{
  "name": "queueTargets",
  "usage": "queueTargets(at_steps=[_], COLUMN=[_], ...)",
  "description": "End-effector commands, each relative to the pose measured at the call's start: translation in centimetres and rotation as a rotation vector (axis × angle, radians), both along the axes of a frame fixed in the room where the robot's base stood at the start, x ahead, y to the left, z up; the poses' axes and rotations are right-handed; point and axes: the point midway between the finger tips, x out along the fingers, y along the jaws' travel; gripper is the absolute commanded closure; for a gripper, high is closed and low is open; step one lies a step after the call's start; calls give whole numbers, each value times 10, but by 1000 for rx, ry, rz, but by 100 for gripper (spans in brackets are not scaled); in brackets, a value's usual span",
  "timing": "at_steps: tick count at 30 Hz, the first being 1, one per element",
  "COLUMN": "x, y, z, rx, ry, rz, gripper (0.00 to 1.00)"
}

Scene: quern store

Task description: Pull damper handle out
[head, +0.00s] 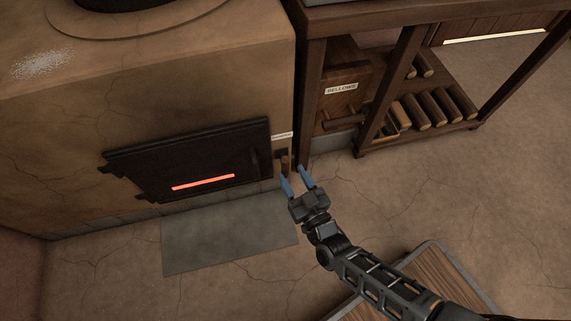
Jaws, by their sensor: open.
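The damper handle (285,162) is a small brown knob on the front of the clay oven, right of the black oven door and below a small pale label (282,136). My gripper (295,179) has blue fingertips and is open. It is just in front of the handle and slightly below it in the head view. The handle shows above and between the fingertips. I cannot tell whether the fingers touch it or how far apart they are in depth.
The black oven door (190,158) has a glowing orange slot. A grey plate (230,239) lies on the floor below it. A wooden table (312,85) stands close to the right, with a box labelled bellows (345,75) and several logs (432,108) on its lower shelf.

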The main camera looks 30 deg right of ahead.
Motion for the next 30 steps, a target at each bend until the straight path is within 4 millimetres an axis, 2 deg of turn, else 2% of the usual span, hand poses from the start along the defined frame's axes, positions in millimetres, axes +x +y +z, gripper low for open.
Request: queueTargets(at_steps=[3, 9, 14, 21, 30], x=[20, 44, 52, 53, 52], y=[-2, -5, -6, -7, -6], z=[-2, -1, 0, 0, 0], rx=[1, 0, 0, 0, 0], ry=[-3, -2, 0, 0, 0], rz=[0, 0, 0, 0, 0], gripper=[52, 52, 52, 52, 80])
